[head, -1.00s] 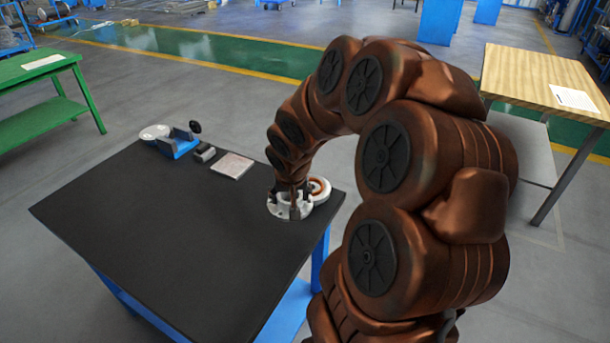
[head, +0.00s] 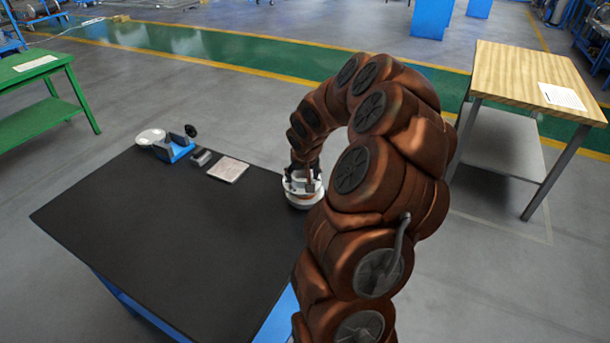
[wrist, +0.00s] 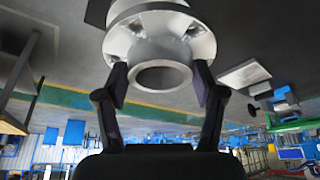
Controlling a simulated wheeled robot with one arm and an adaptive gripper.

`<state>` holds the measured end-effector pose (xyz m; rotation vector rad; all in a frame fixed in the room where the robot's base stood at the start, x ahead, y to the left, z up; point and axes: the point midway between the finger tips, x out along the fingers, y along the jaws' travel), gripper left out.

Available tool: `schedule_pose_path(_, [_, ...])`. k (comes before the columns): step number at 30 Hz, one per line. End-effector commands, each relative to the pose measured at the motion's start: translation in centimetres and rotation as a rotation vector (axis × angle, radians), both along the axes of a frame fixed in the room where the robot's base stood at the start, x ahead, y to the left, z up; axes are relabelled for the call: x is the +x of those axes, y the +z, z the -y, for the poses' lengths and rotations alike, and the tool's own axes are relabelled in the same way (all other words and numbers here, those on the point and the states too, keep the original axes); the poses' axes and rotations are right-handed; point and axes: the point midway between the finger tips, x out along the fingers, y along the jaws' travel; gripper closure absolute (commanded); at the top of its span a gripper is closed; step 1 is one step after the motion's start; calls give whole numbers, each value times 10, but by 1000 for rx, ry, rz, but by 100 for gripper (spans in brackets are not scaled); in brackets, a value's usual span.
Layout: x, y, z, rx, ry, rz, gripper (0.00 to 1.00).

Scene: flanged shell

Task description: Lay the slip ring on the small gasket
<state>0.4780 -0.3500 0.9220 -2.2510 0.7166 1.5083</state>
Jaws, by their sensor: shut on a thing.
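My gripper (head: 303,180) is shut on the slip ring, a pale metal flanged piece (wrist: 158,48) with a short hollow neck. In the wrist view the two fingers (wrist: 160,80) press on either side of the neck. In the head view the slip ring is directly over a white round part (head: 305,203) at the table's right edge. I cannot tell whether they touch. I cannot make out the small gasket; the slip ring and my arm cover that spot.
The black table (head: 170,235) is mostly bare. A flat pale plate (head: 228,169), a small grey block (head: 201,158), a blue holder (head: 175,150) and a white disc (head: 150,137) stand along its far side. A wooden table (head: 530,80) is at right.

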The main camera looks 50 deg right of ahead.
Motion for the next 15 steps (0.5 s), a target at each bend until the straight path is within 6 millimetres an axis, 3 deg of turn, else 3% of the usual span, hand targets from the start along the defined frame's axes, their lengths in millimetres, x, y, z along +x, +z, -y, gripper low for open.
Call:
schedule_pose_path(6, [10, 2, 18, 0, 2, 5, 100])
schedule_pose_path(15, [10, -10, 22, -1, 1, 1, 100])
